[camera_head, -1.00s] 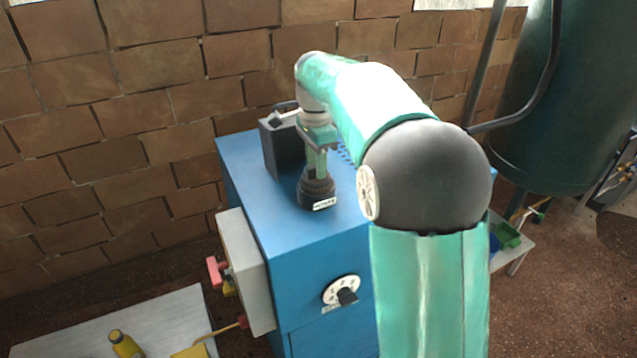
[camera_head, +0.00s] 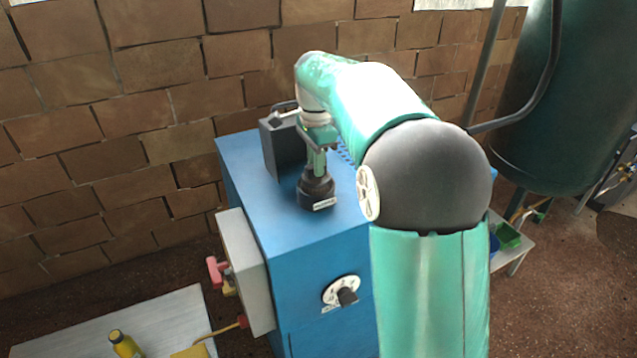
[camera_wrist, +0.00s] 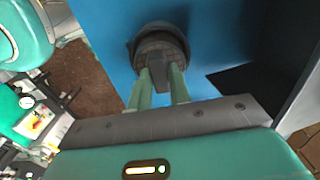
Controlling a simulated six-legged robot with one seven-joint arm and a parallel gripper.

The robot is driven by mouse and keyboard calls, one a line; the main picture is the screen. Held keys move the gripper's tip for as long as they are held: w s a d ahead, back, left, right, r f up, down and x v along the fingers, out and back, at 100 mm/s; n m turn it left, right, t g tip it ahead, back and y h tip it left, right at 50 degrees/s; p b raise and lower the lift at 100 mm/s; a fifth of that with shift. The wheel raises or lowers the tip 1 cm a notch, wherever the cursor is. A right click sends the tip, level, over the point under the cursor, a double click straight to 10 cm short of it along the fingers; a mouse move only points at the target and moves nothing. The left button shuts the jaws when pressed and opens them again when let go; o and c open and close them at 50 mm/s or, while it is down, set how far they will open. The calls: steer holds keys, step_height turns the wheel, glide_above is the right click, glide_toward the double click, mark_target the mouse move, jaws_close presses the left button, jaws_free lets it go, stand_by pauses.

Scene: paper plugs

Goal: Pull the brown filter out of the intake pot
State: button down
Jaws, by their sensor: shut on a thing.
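The intake pot (camera_head: 318,202) is a short dark round cup with a white label, upright on the blue cabinet top. The filter (camera_wrist: 160,48) is a dark brownish round piece at the pot's mouth, with a grey tab on its face. My gripper (camera_wrist: 160,80) reaches down from above with its two green fingers shut on this tab. In the head view my gripper (camera_head: 317,170) is right over the pot. The filter's lower part is hidden; I cannot tell how deep it sits in the pot.
A tall dark box (camera_head: 283,147) stands close behind and left of the pot on the blue cabinet (camera_head: 250,190). A grey side box (camera_head: 245,270) with a red handle is on the cabinet's left. A brick wall is behind; a dial (camera_head: 342,291) is on the front.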

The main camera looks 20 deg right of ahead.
steer(key=shift+r, duration=0.8)
stand_by(0.6)
steer(key=shift+r, duration=0.35)
steer(key=shift+r, duration=1.9)
steer(key=shift+r, duration=1.4)
